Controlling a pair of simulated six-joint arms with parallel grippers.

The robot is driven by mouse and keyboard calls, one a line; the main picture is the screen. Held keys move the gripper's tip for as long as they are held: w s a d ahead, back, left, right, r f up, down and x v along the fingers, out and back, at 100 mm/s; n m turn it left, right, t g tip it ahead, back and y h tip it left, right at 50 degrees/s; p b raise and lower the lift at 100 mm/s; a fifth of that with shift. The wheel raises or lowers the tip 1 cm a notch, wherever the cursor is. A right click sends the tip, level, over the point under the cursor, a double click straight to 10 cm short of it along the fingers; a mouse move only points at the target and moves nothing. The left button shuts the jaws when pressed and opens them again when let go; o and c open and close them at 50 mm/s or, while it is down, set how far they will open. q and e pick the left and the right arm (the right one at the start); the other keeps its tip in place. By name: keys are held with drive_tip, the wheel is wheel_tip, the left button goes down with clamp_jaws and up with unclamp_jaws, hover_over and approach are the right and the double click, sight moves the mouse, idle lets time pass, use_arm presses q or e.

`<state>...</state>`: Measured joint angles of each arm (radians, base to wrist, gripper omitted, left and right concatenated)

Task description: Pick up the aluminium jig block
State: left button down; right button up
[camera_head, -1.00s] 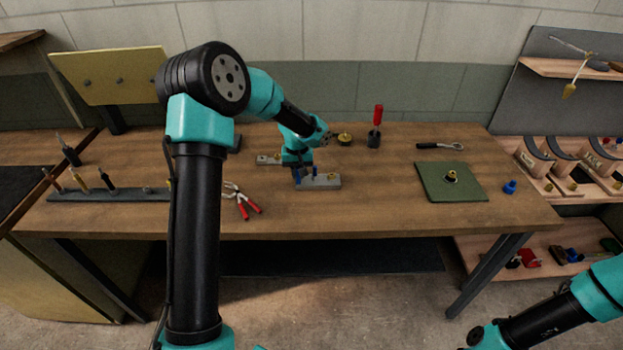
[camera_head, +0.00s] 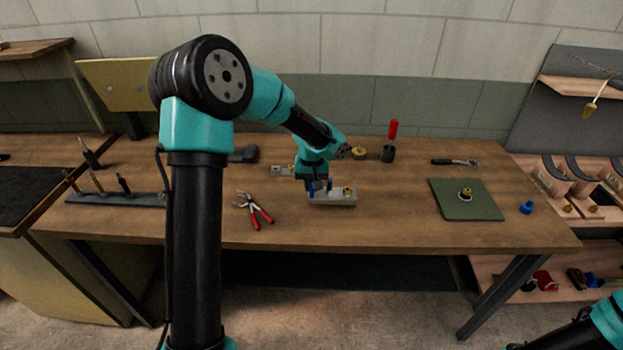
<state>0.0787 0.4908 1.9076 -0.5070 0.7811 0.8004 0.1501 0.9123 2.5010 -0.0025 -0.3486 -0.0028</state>
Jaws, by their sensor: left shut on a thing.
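The aluminium jig block (camera_head: 340,198) is a grey bar lying on the wooden workbench, near the middle. A small brass-coloured piece (camera_head: 348,190) sits on its right part. My left gripper (camera_head: 320,187) points down at the left part of the block, with blue tips at the block. It is shut on the block, and its wrist hides part of the contact. I see no clear gap between block and bench. My right arm shows only at the lower right corner, and its gripper is out of view.
Red-handled pliers (camera_head: 257,212) lie left of the block. A metal plate (camera_head: 280,171) lies just behind my gripper. A brass disc (camera_head: 359,153) and a red-handled tool (camera_head: 391,138) stand farther back. A green mat (camera_head: 450,204) lies right, with bare bench between.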

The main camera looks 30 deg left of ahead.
use_arm(q)
drive_tip(key=s+d+r, duration=0.1)
drive_tip(key=s+d, duration=0.5)
drive_tip(key=s, duration=0.3)
drive_tip(key=shift+s, duration=0.2)
